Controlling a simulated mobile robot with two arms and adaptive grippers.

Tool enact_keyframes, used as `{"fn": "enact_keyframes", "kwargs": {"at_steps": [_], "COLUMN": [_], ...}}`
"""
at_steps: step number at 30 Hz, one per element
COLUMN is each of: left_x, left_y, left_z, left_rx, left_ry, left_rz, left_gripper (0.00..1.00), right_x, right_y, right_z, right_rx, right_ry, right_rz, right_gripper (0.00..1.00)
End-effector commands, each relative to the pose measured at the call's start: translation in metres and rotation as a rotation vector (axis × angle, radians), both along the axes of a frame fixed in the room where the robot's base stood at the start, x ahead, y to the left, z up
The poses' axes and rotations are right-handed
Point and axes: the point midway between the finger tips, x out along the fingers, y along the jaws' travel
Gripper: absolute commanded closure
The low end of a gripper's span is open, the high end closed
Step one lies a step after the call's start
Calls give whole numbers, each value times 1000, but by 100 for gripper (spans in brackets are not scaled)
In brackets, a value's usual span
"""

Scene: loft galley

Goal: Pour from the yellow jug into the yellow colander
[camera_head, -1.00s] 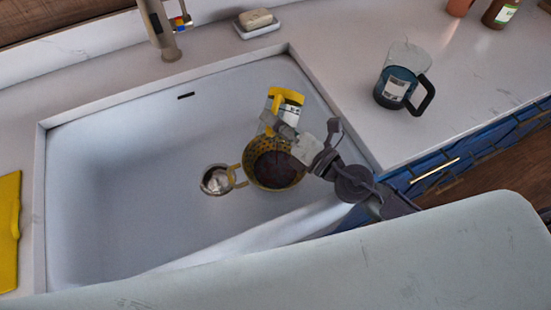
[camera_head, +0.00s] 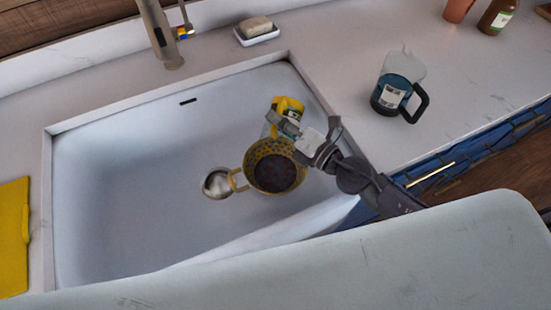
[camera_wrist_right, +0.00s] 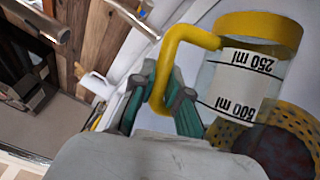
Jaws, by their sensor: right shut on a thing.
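The yellow jug, with a clear body, yellow handle and yellow band, is held over the sink (camera_head: 110,190) at the colander's far side (camera_head: 288,103). In the right wrist view the jug (camera_wrist_right: 240,90) is tipped, its measuring marks upside down and its clear end toward the colander. My right gripper (camera_head: 282,122) is shut on its handle (camera_wrist_right: 185,35). The yellow colander (camera_head: 252,152) sits in the sink below, with a dark round area inside; I cannot tell whether that is contents. It also shows in the right wrist view (camera_wrist_right: 292,115). No falling stream is visible. My left gripper is out of view.
A metal drain (camera_head: 217,184) is beside the colander's handle. A blue press jug (camera_head: 392,92) stands on the right counter. The tap (camera_head: 160,38) and soap dish (camera_head: 257,34) are behind the sink. The sink's left half is clear.

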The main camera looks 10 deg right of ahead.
Motion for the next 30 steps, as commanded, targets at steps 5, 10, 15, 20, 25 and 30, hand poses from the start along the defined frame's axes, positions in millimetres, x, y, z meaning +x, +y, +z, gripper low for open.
{"fn": "enact_keyframes", "kwargs": {"at_steps": [5,10,15,20,25,30], "left_x": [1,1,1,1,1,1], "left_y": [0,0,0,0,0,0], "left_z": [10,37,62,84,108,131], "left_rx": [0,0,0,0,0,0], "left_ry": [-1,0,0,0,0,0], "left_rz": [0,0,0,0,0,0], "left_gripper": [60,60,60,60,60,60], "right_x": [11,21,31,37,43,49], "right_y": [-7,-13,-19,-23,-27,-31], "right_z": [-3,10,21,37,54,71], "right_rx": [31,70,112,132,155,179], "right_ry": [57,123,192,227,266,307], "right_rz": [-4,-3,-3,-3,-4,-5], "right_gripper": [100,100,100,100,100,100]}}
